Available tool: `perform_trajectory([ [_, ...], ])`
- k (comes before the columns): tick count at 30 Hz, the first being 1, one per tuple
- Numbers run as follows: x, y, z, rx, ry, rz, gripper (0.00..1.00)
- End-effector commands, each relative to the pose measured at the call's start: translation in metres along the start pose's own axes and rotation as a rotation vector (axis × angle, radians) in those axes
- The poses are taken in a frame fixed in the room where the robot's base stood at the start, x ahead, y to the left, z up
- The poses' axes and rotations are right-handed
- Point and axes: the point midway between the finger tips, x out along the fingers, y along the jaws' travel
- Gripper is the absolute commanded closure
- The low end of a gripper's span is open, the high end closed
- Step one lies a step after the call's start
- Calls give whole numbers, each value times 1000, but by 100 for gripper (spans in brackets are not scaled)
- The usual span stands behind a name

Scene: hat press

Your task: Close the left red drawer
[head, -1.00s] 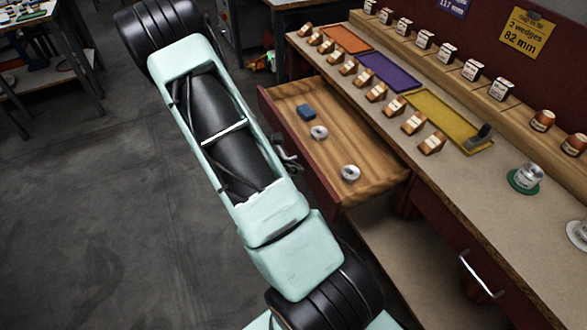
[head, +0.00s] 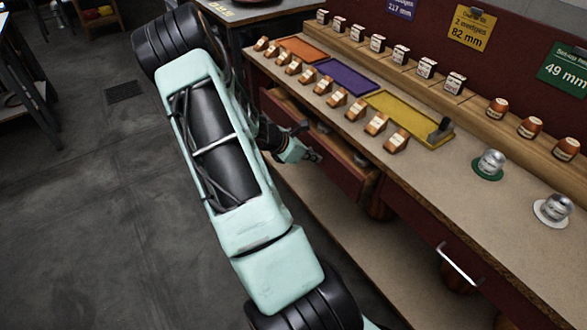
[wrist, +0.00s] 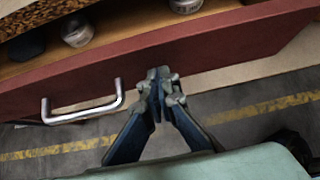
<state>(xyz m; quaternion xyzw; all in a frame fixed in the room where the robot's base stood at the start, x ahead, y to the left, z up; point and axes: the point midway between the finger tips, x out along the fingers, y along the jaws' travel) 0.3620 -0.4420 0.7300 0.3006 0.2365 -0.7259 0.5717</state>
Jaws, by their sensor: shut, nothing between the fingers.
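The left red drawer (head: 348,180) is partly open under the bench top, with a narrow strip of its wooden inside showing. In the wrist view its red front (wrist: 215,55) crosses the picture, with a silver bar handle (wrist: 82,112) left of my fingers. My gripper (wrist: 160,76) is shut and empty, its fingertips at the drawer front to the right of the handle; I cannot tell whether they touch. In the head view my gripper (head: 314,156) is at the outer side of the front. The handle is not clear in the head view.
Two round metal pieces (wrist: 77,30) and a dark blue block (wrist: 25,45) lie in the drawer. The bench top (head: 440,185) holds coloured trays and several wooden blocks. Another red drawer with a silver handle (head: 460,264) is at the right. The floor (head: 90,210) at left is open.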

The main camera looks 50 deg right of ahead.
Motion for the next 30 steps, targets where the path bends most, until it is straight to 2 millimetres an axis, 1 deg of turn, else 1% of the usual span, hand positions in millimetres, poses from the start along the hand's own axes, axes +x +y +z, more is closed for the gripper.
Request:
perform_trajectory([
  [1,10,-1,9,3,-2,-3,100],
  [6,33,-1,34,2,-1,-2,100],
  [12,51,0,51,1,0,-1,100],
  [18,59,0,59,-1,0,0,100],
  [30,61,0,63,1,-5,-1,100],
])
